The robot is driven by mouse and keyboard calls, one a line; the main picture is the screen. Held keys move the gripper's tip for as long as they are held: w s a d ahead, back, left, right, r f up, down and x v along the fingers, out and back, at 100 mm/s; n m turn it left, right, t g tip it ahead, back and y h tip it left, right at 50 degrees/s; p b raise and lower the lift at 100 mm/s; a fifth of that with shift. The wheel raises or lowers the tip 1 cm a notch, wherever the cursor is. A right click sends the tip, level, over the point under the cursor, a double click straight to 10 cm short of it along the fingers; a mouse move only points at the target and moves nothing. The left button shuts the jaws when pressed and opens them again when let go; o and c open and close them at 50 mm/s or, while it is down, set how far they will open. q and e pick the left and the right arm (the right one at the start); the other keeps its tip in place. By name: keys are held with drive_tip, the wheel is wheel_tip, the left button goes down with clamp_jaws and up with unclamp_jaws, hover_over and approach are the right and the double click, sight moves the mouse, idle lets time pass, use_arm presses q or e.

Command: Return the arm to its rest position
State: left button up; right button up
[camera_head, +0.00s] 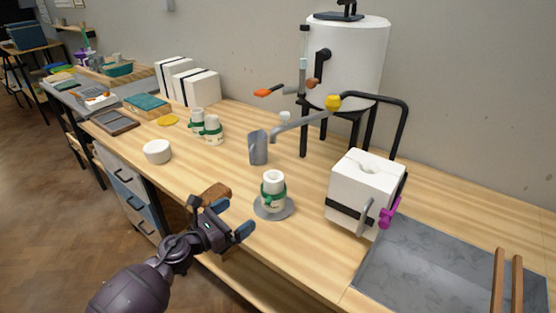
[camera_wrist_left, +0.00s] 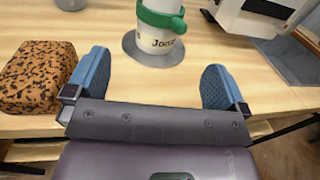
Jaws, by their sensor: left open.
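My left gripper (camera_head: 233,219) hangs at the front edge of the wooden bench, open and empty. Its two blue fingertips (camera_wrist_left: 158,85) stand wide apart in the left wrist view, with only bench top between them. A white cup with a green band (camera_head: 273,190) stands upright on a round grey disc (camera_head: 285,212), beyond the fingertips and apart from them. The cup also shows in the left wrist view (camera_wrist_left: 158,42), with partly readable lettering. My right gripper is in neither view.
A brown speckled sponge-like block (camera_wrist_left: 38,78) lies left of the gripper. A grey jug (camera_head: 258,148), two green-banded cups (camera_head: 205,127) and a white bowl (camera_head: 157,151) stand farther back. A white box (camera_head: 358,190) and grey slab (camera_head: 430,265) are right. Floor is open at left.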

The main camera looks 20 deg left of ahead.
use_arm(q)
drive_tip(key=shift+s+a+r+n+t, duration=0.1)
drive_tip(key=shift+s+n+t, duration=0.15)
drive_tip(key=shift+n, duration=0.35)
drive_tip(key=s+a+f+n+g+y, duration=0.2)
drive_tip(key=s+a+n+y, duration=0.35)
drive_tip(key=n, duration=0.85)
drive_tip(key=s+a+f+n+g+y, duration=0.2)
drive_tip(key=s+n+y, duration=0.65)
drive_tip(key=n, duration=0.55)
drive_tip(key=s+d+f+n+g+h, duration=0.1)
drive_tip(key=s+d+n+g+h, duration=0.2)
drive_tip(key=s, duration=0.4)
drive_tip(key=s+d+f+n+g, duration=0.1)
drive_tip(key=s+n+g, duration=0.35)
drive_tip(key=s, duration=0.25)
drive_tip(key=s+d+f+n+g+h, duration=0.1)
drive_tip(key=s+d+n+g+h, duration=0.15)
drive_tip(key=s+n, duration=0.4)
drive_tip(key=w+f+m+t, duration=0.2)
drive_tip(key=w+f+t, duration=0.4)
drive_tip(key=w+t, duration=0.2)
drive_tip(key=shift+d+f+m+t+p, duration=0.15)
drive_tip(key=shift+f+m+t+p, duration=0.1)
drive_tip(key=shift+m+t+p, duration=0.15)
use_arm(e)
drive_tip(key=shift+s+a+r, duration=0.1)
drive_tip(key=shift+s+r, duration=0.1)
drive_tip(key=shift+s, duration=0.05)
